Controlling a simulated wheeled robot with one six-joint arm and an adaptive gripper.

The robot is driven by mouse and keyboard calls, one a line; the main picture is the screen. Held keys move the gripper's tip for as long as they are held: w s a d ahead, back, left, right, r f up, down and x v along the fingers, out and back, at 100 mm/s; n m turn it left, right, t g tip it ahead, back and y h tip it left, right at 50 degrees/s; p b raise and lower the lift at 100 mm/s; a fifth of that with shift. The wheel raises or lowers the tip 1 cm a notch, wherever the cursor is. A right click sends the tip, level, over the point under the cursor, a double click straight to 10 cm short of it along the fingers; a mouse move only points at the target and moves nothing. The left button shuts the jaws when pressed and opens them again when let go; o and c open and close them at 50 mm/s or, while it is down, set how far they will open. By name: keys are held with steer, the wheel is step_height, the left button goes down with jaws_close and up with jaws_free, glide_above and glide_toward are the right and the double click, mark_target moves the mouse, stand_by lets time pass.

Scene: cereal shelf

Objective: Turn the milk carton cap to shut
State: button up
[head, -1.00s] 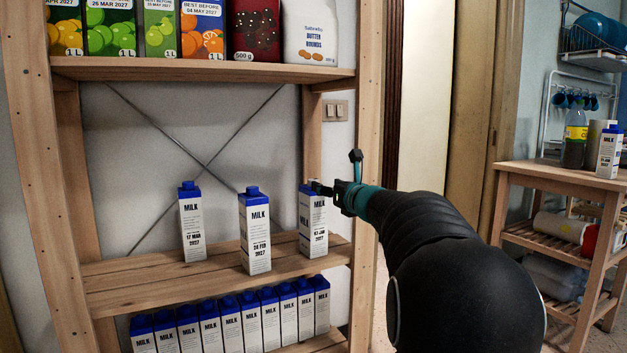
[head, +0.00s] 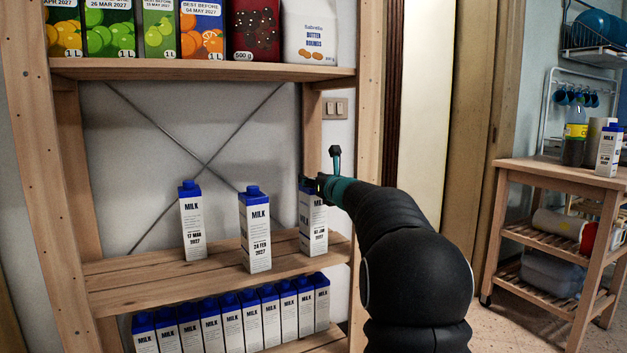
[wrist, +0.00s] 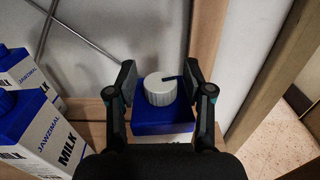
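A milk carton (head: 313,225) with a blue top stands upright at the right end of the middle shelf in the head view. My gripper (head: 313,184) is at its top and hides its cap there. In the wrist view, the carton's blue top (wrist: 163,120) and its round white cap (wrist: 160,91) show, with a dark line on the cap. My gripper (wrist: 159,72) is open, with one finger on each side of the cap and a visible gap to it on both sides. I cannot tell how far the cap is turned.
Two more milk cartons, one in the middle (head: 255,232) and one at the left (head: 191,225), stand on the middle shelf (head: 170,284). A wooden post (head: 366,120) rises close to the right of my gripper. The upper shelf (head: 200,69) is above; a row of cartons stands below.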

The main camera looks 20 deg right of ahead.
jaws_close()
steer(key=shift+f+h+b, duration=0.15)
steer(key=shift+h+b, duration=0.35)
steer(key=shift+b, duration=0.25)
steer(key=m+h+b, duration=0.1)
steer(key=b, duration=0.1)
steer(key=m+h+b, duration=0.1)
steer(key=shift+a+f+h+b, duration=0.2)
steer(key=shift+h+b, duration=0.1)
steer(key=shift+b, duration=0.1)
steer(key=m+g+h+b, duration=0.1)
steer(key=m+h+b, duration=0.1)
steer(key=h+b, duration=0.1)
steer(key=shift+d+r+b, duration=0.1)
steer(key=shift+b, duration=0.2)
steer(key=shift+w+r+m+g+h+p, duration=0.15)
steer(key=shift+m+g+h+p, duration=0.25)
steer(key=shift+m+h+p, duration=0.4)
steer(key=shift+s+r+m+g+h+p, duration=0.1)
steer(key=shift+m+g+h+p, duration=0.4)
steer(key=shift+h, duration=0.5)
steer(key=shift+m+g+h+p, duration=1.1)
steer(key=shift+m+g+h, duration=0.8)
steer(key=shift+h, duration=0.4)
steer(key=shift+m, duration=0.3)
